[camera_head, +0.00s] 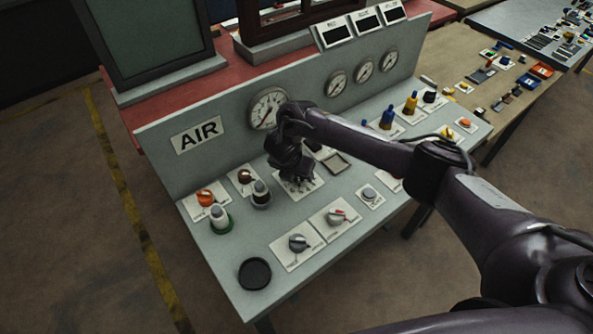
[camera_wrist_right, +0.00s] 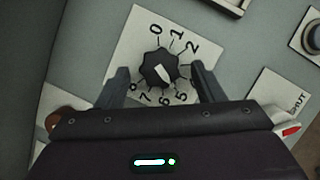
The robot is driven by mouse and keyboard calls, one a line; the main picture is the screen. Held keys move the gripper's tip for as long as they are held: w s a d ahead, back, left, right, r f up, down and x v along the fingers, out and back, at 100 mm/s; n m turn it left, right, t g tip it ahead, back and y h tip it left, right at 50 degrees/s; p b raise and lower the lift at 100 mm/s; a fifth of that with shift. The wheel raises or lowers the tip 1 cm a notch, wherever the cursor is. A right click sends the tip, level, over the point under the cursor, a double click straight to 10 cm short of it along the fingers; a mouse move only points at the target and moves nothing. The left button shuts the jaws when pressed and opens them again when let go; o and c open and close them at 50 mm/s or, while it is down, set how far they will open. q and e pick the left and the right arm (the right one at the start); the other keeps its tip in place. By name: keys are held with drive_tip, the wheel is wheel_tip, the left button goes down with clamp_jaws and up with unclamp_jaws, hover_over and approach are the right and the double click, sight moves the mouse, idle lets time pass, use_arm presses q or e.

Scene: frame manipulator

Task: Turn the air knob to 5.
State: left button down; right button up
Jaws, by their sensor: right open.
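The air knob (camera_wrist_right: 159,69) is black and ribbed with a white mark, on a white dial plate (camera_wrist_right: 135,32) numbered around it. The mark's exact reading is hard to tell. The digits 0, 1, 2 and 5 to 8 show; 3 and 4 are hidden behind a finger. My right gripper (camera_wrist_right: 160,84) is open, with one finger on each side of the knob; contact is not clear. In the head view my right gripper (camera_head: 297,176) hangs over the dial plate (camera_head: 315,187) and hides the knob. The AIR label (camera_head: 196,136) is on the upright panel. My left gripper is out of view.
Around the dial stand an orange knob (camera_head: 205,198), a grey-topped button (camera_head: 260,193) and two lower switches (camera_head: 299,243) (camera_head: 336,216). A pressure gauge (camera_head: 268,108) is behind my arm.

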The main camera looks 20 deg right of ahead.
drive_tip(key=v, duration=0.4)
drive_tip(key=shift+r, duration=0.2)
drive_tip(key=p+v, duration=0.2)
drive_tip(key=v, duration=0.1)
drive_tip(key=shift+r+p, duration=0.1)
drive_tip(key=shift+p, duration=0.25)
drive_tip(key=shift+s, duration=0.15)
